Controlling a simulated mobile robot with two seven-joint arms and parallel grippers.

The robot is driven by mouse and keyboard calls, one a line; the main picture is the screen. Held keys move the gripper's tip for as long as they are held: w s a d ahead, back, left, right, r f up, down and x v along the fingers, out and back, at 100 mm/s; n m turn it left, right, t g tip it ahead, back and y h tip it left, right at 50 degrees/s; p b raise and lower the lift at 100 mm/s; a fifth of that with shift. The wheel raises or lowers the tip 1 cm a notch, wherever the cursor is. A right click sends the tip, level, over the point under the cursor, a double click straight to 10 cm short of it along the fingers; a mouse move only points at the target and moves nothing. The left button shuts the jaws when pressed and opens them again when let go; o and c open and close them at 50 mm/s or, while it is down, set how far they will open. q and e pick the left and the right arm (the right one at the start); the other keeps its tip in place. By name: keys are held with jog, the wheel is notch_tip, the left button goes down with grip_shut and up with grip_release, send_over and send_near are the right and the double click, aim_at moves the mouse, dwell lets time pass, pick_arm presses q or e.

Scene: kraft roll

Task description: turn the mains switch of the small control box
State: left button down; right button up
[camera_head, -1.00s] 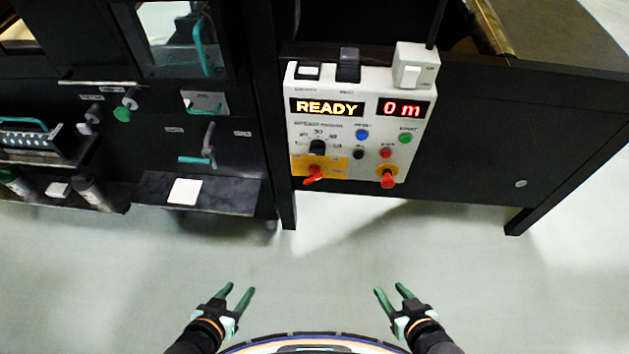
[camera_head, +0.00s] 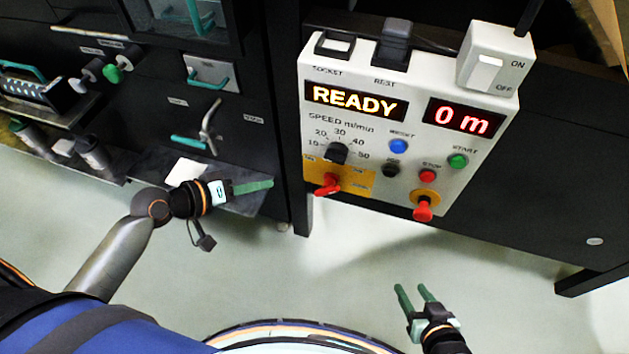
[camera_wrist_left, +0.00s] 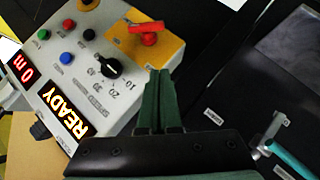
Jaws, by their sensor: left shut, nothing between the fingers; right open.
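The small control box (camera_head: 410,120) is a pale panel with lit displays reading READY and 0 m. Its red mains switch (camera_head: 327,185) sits on a yellow plate (camera_head: 352,180) at the lower left of the panel. In the left wrist view the red switch handle (camera_wrist_left: 146,27) shows above the fingertips, apart from them. My left gripper (camera_head: 262,186) is shut and empty, left of the switch and pointing toward it; its closed fingers also show in the left wrist view (camera_wrist_left: 159,95). My right gripper (camera_head: 413,289) is open and empty, below the box.
A red mushroom button (camera_head: 423,208) stands out right of the switch, and a black speed knob (camera_head: 337,152) sits just above it. A white ON/OFF rocker unit (camera_head: 492,60) is at the upper right. Dark cabinet fittings with a teal handle (camera_head: 188,142) lie left. The floor below is clear.

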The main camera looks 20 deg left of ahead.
aim_at(328, 186)
pick_arm(q)
jog(key=s+d+f+b+x, duration=0.1)
jog(key=s+b+x, duration=0.1)
jog(key=x, duration=1)
jog(key=shift+d+f, duration=0.35)
pick_arm(e)
jog(key=shift+s+d+f, duration=0.1)
jog(key=shift+s+f, duration=0.15)
jog(key=shift+f, duration=0.2)
jog(key=shift+s+d+f, duration=0.1)
jog(key=shift+s+f, duration=0.1)
jog(key=shift+f, duration=0.25)
pick_arm(q)
jog(key=shift+w, duration=0.1)
pick_arm(e)
jog(key=shift+a+f, duration=0.1)
jog(key=shift+f, duration=0.05)
